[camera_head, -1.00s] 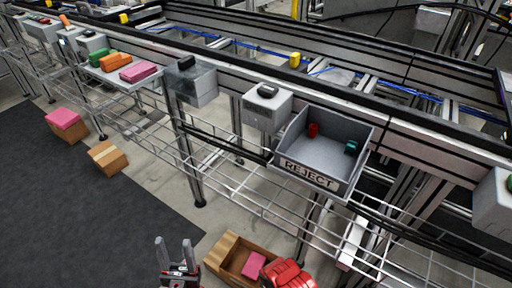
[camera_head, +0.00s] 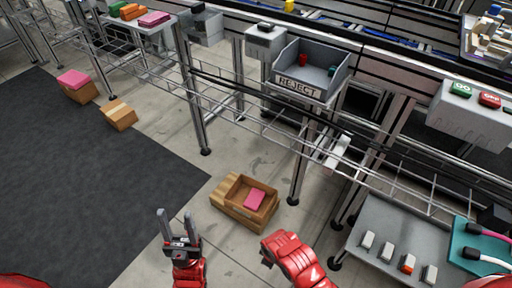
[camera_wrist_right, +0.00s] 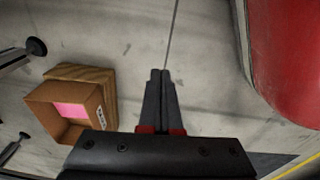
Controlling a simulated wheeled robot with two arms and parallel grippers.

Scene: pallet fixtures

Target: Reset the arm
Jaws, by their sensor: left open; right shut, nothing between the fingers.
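My left gripper (camera_head: 177,216) points up the picture at the bottom of the head view. Its two dark fingers are apart with nothing between them, above the floor near the edge of the dark mat. My right arm (camera_head: 291,258) shows as a red link at the bottom middle; its fingers are not clear there. In the right wrist view my right gripper (camera_wrist_right: 160,76) has its fingers together and holds nothing. It is apart from the open cardboard box (camera_wrist_right: 78,97).
The open box (camera_head: 232,207) holds a pink item (camera_head: 254,199) on the floor. A grey REJECT bin (camera_head: 308,86) sits on the conveyor frame. A grey table (camera_head: 393,230) with small white parts stands at right. Dark mat (camera_head: 70,190) at left is mostly clear.

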